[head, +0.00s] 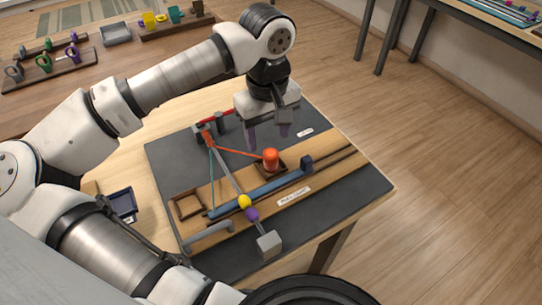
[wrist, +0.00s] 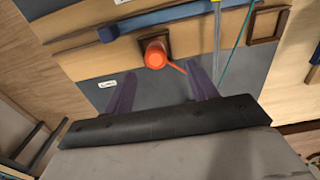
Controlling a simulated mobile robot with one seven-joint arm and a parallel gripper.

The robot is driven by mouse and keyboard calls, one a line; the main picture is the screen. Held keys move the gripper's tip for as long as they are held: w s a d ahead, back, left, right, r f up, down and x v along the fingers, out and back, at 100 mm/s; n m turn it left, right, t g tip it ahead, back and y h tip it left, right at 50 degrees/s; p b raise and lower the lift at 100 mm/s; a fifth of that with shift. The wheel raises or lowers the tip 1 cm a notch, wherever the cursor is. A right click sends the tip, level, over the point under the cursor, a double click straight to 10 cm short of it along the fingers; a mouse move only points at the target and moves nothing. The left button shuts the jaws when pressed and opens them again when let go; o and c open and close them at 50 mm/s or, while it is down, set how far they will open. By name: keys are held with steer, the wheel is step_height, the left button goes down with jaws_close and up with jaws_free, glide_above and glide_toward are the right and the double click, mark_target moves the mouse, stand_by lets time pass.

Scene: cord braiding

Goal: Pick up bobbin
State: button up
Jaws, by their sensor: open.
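An orange-red bobbin (head: 270,159) stands upright in a small dark square frame on the braiding board (head: 362,185). An orange cord runs from it left to a red piece (head: 207,138) at the end of a grey bar. My gripper (head: 268,136) hangs above the board, just behind the bobbin, with its dark purple fingers apart and nothing between them. In the wrist view the bobbin (wrist: 155,54) lies beyond the open fingers (wrist: 163,86), roughly between their lines. The fingers appear apart from it.
A blue bar (head: 262,189) with a blue block (head: 307,162) lies in front of the bobbin. A yellow ball (head: 245,202) and purple ball (head: 252,215) sit on the grey bar. An empty square frame (head: 188,204) is at left. A teal cord (head: 212,175) hangs nearby.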

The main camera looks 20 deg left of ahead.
mark_target(271, 152)
steer(key=shift+w+d+f+p, duration=0.15)
steer(key=shift+f+p, duration=0.3)
steer(key=shift+f, duration=1.45)
steer(key=shift+w+f+p, duration=0.2)
steer(key=shift+f+p, duration=0.25)
steer(key=shift+f, duration=1.4)
steer(key=c, duration=1.1)
steer(key=shift+c, duration=0.4)
steer(key=shift+r, duration=0.15)
step_height(271, 152, up, 20)
steer(key=b, duration=0.2)
